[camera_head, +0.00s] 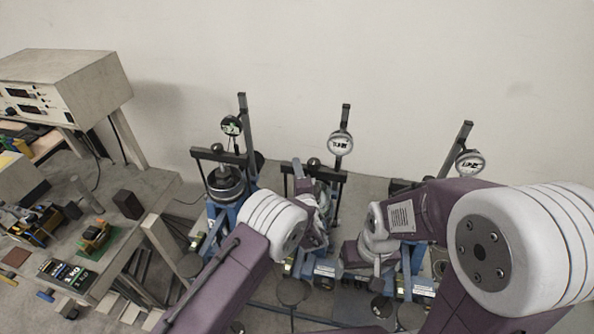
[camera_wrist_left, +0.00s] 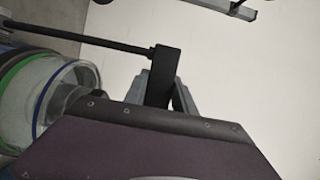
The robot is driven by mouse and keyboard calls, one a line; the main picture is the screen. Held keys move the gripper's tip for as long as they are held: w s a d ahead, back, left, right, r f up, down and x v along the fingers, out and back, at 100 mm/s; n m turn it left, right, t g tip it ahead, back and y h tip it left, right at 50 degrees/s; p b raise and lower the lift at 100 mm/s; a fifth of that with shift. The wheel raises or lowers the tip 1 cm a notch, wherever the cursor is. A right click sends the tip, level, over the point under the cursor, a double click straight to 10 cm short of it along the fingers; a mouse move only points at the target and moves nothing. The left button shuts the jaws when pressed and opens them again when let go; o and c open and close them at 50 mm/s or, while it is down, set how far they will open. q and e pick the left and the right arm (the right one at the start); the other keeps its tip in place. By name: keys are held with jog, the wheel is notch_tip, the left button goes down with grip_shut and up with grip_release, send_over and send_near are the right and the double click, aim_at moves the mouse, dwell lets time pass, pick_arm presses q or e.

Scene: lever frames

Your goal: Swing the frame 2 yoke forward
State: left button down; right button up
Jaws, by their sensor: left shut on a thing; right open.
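The frame 2 yoke (camera_head: 334,176) is the dark crossbar with side rods on the middle lever frame (camera_head: 324,268), under a round white dial. My left gripper (camera_head: 317,230) is at this frame, below the crossbar, shut on what appears to be the yoke; my own wrist hides the contact. In the left wrist view a black rod and block of the yoke (camera_wrist_left: 162,76) stand behind my purple gripper body, beside a glass cylinder (camera_wrist_left: 50,95) with green and blue rings. My right gripper (camera_head: 352,256) is open, low between the middle and right frames; its fingertips are hard to make out.
Similar lever frames stand left (camera_head: 226,185) and right (camera_head: 420,270), each with an upright post and dial. A cluttered bench (camera_head: 110,265) with an instrument box (camera_head: 65,85) fills the left. The plain wall (camera_head: 400,60) is behind. My arms cover much of the front.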

dwell(0.8)
pick_arm(q)
jog(key=shift+s+f+b, duration=0.1)
jog(key=shift+f+b, duration=0.05)
jog(key=shift+b, duration=0.15)
jog(key=s+a+f+n+t+b, duration=0.1)
jog(key=s+a+f+t+b, duration=0.1)
jog(key=s+b, duration=0.4)
jog(key=s+a+f+n+t+b, duration=0.1)
jog(key=s+b, duration=0.6)
jog(key=b, duration=0.7)
jog(key=shift+a+f+t+y, duration=0.3)
jog(key=shift+a+f+t, duration=0.1)
jog(key=shift+a+f, duration=0.3)
